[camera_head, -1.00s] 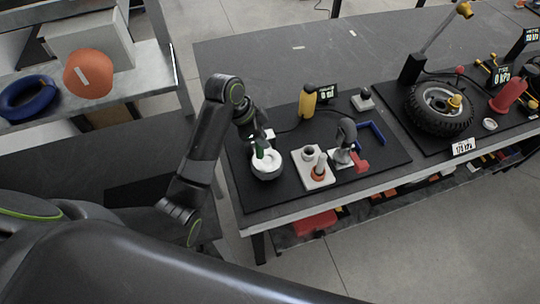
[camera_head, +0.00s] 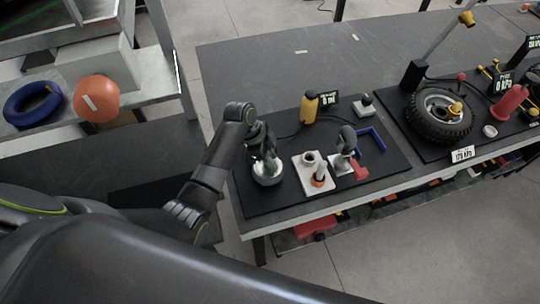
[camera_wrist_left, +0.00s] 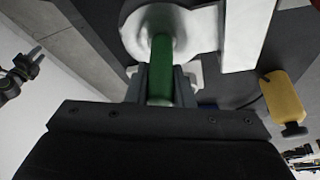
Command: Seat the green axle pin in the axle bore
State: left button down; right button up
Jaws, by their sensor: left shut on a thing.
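My left gripper (camera_head: 265,160) is shut on the green axle pin (camera_wrist_left: 161,66) and points down at a round white part (camera_head: 268,180) on the dark mat. In the left wrist view the pin lies between the two fingers. Its far end meets the rounded white part (camera_wrist_left: 198,30). The bore and how deep the pin sits in it are hidden by the pin and fingers. In the head view only a sliver of green shows beside the fingers.
A yellow bottle-shaped thing (camera_head: 309,108) stands behind. A wheel (camera_head: 440,115) lies farther right. The bench's back left is clear.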

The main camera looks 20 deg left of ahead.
pick_arm(q)
jog(key=shift+f, duration=0.2)
jog(key=c, duration=1.3)
grip_release()
jog(key=shift+o, duration=0.2)
jog(key=shift+r, duration=0.2)
jog(key=b+v, duration=0.1)
jog(key=v, duration=1)
jog(key=shift+a+r+b, duration=0.25)
jog(key=shift+r+b, duration=0.05)
jog(key=shift+r, duration=0.05)
jog(key=shift+s, duration=0.15)
